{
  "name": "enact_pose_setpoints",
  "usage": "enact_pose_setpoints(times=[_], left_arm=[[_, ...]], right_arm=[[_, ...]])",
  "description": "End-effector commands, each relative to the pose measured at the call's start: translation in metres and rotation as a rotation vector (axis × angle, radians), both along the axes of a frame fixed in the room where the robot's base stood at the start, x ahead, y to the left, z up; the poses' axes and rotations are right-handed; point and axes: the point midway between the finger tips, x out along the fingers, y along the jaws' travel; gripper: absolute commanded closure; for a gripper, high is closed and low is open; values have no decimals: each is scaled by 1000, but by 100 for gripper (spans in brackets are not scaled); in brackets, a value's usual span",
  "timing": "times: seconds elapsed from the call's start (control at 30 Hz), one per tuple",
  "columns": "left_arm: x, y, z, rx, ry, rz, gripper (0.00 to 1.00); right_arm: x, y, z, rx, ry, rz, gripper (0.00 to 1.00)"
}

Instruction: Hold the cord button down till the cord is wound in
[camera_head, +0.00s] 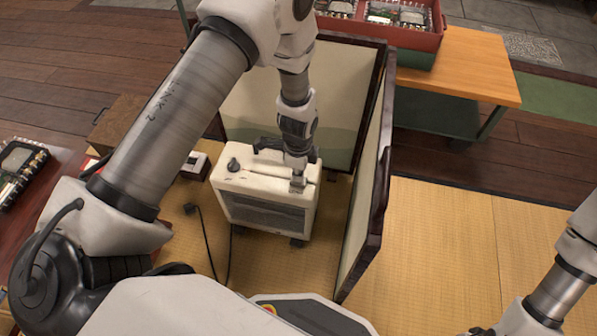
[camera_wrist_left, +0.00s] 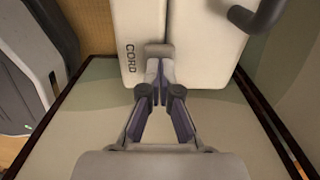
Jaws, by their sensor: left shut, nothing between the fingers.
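A white box-shaped heater (camera_head: 262,192) with a dark front grille stands upright on the tatami. Its grey cord button (camera_head: 298,184) is on the right part of the top. In the left wrist view the button (camera_wrist_left: 158,49) sits beside the word CORD. My left gripper (camera_head: 298,172) points down at the button, fingers together and empty; its tips (camera_wrist_left: 158,72) are at the button's edge, and I cannot tell whether they press it. The black cord (camera_head: 207,245) lies on the mat left of the heater, its plug (camera_head: 190,208) at the end.
A folding screen (camera_head: 369,185) stands behind and right of the heater. A wooden bench (camera_head: 460,65) with a red crate (camera_head: 405,50) is at the back. The tatami (camera_head: 440,235) on the right is clear.

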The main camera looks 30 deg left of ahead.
Motion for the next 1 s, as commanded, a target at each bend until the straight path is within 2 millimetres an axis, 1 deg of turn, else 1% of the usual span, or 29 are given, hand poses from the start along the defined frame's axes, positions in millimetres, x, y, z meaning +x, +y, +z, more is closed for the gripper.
enact_pose_setpoints(times=[0.07,0.2,0.27,1.0], left_arm=[[0,0,-3,0,1,0,100],[-1,0,-19,-1,3,0,100],[0,0,-22,0,1,0,100],[-4,0,-25,0,9,0,100]], right_arm=[[0,0,1,0,0,0,60],[0,0,3,0,0,0,60],[0,0,3,0,0,0,60],[0,0,1,0,0,0,60]])
